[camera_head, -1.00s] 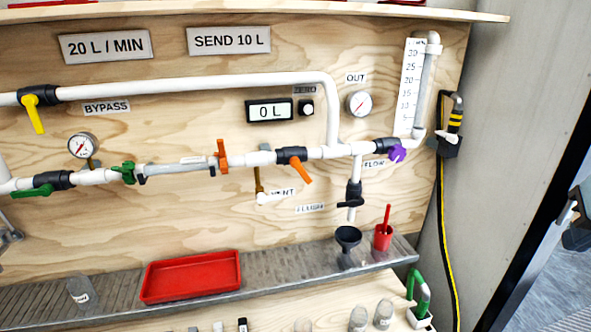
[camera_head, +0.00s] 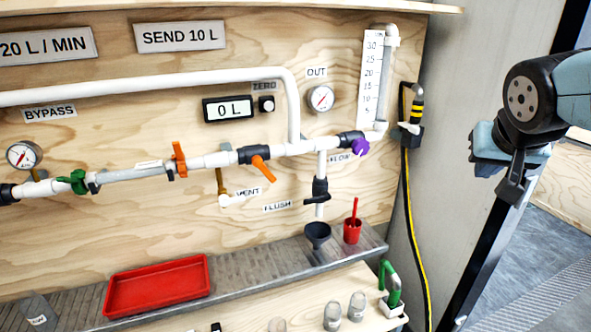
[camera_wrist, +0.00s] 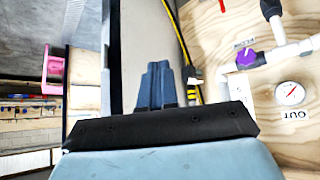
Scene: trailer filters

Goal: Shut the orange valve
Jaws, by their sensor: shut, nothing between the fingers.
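The orange valve (camera_head: 262,167) is on the white pipe, right of the middle of the run in the head view. Its black body sits in line with the pipe and its orange lever slants down to the right. My gripper (camera_head: 483,150) is at the right edge of the bench in the head view, far right of the valve and apart from everything. In the wrist view my gripper (camera_wrist: 158,85) shows its blue-grey fingers together and empty. The orange valve is not visible in the wrist view.
An orange clamp-like fitting (camera_head: 179,160) and a green valve (camera_head: 76,182) lie left along the pipe. A purple valve (camera_head: 361,147) is to the right, a black flush valve (camera_head: 318,196) below. A yellow-black cable (camera_head: 412,210) hangs right.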

